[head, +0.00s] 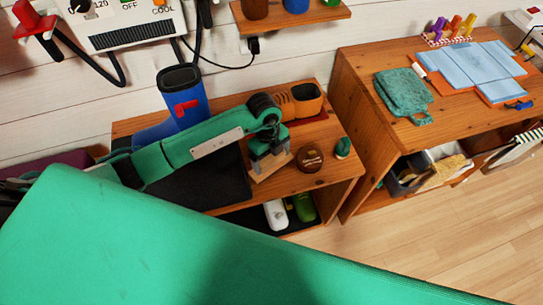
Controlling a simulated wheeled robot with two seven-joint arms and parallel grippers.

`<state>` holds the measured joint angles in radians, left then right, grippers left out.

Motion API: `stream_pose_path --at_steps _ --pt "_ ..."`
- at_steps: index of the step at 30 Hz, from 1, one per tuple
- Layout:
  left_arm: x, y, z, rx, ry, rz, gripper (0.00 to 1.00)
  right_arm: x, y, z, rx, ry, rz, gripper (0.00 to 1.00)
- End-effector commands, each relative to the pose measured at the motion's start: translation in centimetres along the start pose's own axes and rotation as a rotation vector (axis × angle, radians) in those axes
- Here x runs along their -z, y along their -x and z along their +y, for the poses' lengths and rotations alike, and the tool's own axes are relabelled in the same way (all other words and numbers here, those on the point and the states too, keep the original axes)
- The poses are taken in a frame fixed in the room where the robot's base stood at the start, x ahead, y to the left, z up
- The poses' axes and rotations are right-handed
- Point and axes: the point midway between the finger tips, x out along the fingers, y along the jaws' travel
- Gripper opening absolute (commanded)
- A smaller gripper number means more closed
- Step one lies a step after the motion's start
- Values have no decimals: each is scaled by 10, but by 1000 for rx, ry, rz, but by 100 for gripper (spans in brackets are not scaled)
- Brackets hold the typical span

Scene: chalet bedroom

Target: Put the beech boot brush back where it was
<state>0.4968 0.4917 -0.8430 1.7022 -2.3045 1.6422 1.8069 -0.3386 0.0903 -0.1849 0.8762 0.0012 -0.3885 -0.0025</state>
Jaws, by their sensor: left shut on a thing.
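My left gripper (267,160) is over the small wooden bench (235,202), pointing down. It is shut on a pale wooden block, the beech boot brush (258,177), which shows on both sides of the fingers. The brush is at or just above the bench top; I cannot tell whether it touches. Its bristles are hidden. A round brown tin (310,157) is just to its right. My right gripper is not in view.
A dark mat (222,180) lies left of the brush. A small green object (342,148) is near the right edge. A wooden table (357,75) stands to the right.

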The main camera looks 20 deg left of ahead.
Motion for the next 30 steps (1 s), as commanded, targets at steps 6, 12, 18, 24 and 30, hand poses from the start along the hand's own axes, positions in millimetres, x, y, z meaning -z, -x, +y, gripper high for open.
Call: stream_pose_path --at_steps 6,12,18,24,30 --pt "-1 -2 0 1 0 0 100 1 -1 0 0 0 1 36" --pt "-1 -2 0 0 0 0 100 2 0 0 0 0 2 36" --pt "-1 14 -1 4 -1 -3 100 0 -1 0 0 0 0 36" --pt "-1 56 -1 5 -2 -3 100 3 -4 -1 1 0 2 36" --pt "-1 96 -1 4 0 -3 100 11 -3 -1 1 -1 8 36"
